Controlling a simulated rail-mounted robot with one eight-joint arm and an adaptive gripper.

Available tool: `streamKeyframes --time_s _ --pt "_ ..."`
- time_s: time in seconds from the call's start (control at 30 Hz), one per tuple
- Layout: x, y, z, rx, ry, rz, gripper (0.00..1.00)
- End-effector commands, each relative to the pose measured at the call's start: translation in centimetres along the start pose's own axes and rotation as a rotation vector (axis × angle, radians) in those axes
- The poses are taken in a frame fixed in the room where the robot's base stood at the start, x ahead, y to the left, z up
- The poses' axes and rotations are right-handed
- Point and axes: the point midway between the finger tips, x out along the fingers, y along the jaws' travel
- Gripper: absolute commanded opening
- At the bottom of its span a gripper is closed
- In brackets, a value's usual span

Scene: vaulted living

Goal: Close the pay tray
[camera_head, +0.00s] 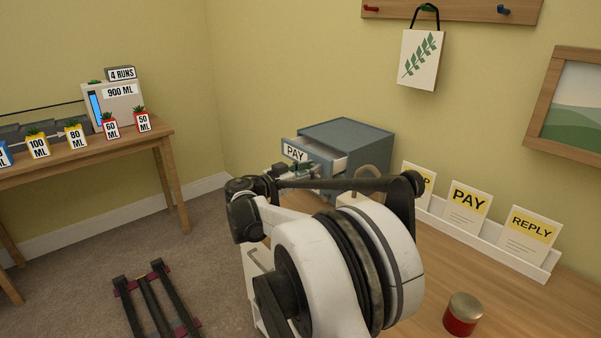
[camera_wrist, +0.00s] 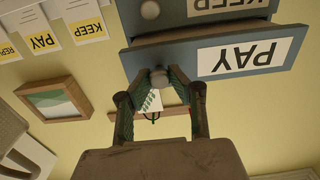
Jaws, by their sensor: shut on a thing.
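The pay tray (camera_head: 294,152) is a drawer with a white PAY label in the blue-grey cabinet (camera_head: 346,133) on the desk. It stands partly pulled out, and its pale inside shows. In the wrist view, which is upside down, the tray front (camera_wrist: 140,62) has a round grey knob (camera_wrist: 158,79). My gripper (camera_wrist: 158,84) is shut on this knob, with one finger on each side. In the head view my gripper (camera_head: 298,170) is at the tray's front, and my arm hides part of the cabinet below.
A KEEP drawer (camera_wrist: 180,16) is under the pay tray, with its own knob (camera_wrist: 150,9). A white rack (camera_head: 490,236) with several cards stands along the wall. A red tin (camera_head: 462,315) is on the desk (camera_head: 530,300). A side table (camera_head: 90,160) stands at the left.

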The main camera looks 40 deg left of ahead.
Motion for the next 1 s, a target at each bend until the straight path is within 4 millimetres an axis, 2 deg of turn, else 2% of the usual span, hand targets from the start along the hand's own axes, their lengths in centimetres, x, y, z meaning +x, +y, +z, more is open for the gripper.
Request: streamKeyframes --time_s 0.03,0.1,0.23,0.37,0.63,0.67,0.8,1.0 --pt "1.6 0.1 0.0 0.000 0.000 0.003 0.00" --pt "3.3 0.0 0.0 0.000 0.000 0.002 0.00" --pt "5.5 0.0 0.0 0.000 0.000 0.000 0.00" --pt "6.3 0.0 0.0 0.000 0.000 0.000 0.00" --pt "6.4 0.0 0.0 0.000 0.001 -0.001 0.00" --pt "6.4 0.0 0.0 0.000 0.001 -0.001 0.21" --pt "6.4 0.0 0.0 0.000 0.000 0.000 0.38" --pt "6.3 0.0 0.0 0.000 0.000 0.000 0.38"
